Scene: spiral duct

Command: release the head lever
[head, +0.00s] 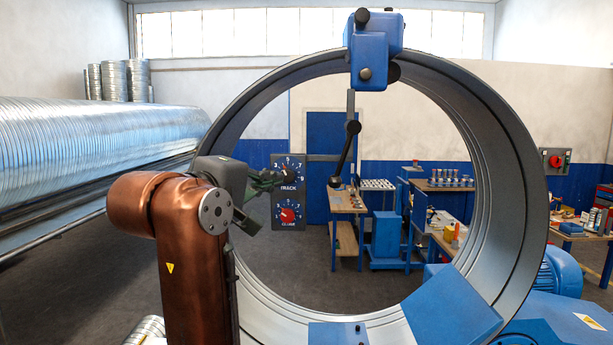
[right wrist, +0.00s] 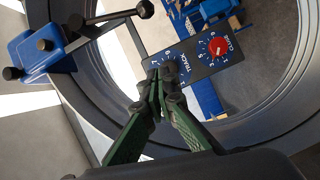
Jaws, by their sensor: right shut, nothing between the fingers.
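The head lever (head: 345,155), a dark rod with black ball ends, hangs slanted inside the big ring, below the blue head block (head: 371,55) clamped on the ring's top. In the right wrist view the lever (right wrist: 112,15) lies at upper left beside the blue block (right wrist: 35,55). My right gripper (head: 280,179) is shut and empty, left of the lever and apart from it. In the right wrist view its green fingers (right wrist: 162,82) overlap the TRACK dial; whether they touch it I cannot tell. My left gripper is not in view.
The dial panel (head: 289,230) with a red lower dial (head: 288,214) stands inside the ring (head: 513,180). Blue guide blocks (head: 450,308) sit at the ring's bottom. A ribbed metal duct (head: 90,145) lies at left. Workbenches stand behind. The ring's middle is largely open.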

